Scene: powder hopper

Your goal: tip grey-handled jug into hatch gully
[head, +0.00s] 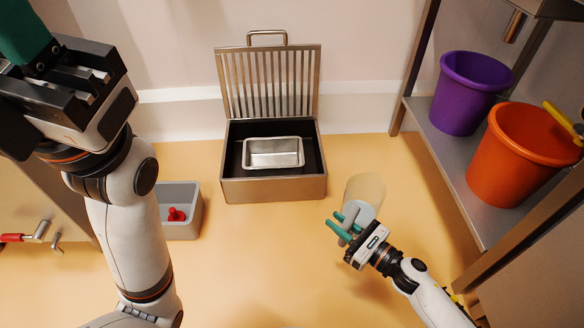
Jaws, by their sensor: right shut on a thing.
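The jug (368,188) is pale cream, with a grey part (362,212) at its near side. It is at the right of the floor, in front of the shelf. My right gripper (344,227), with green fingertips, is shut on the jug at its near side; its fingers partly hide the grip. The hatch gully (272,190) is a metal box in the middle with its slatted lid (268,84) standing open at the back. A small metal tray (273,153) sits inside its dark opening. My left gripper (22,35) is raised at the upper left, its fingertips partly cut off.
A grey bin (180,195) holding a red object (176,214) stands left of the gully. At right, a shelf (440,185) carries a purple bucket (468,95) and an orange bucket (518,155). Floor between gully and jug is clear.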

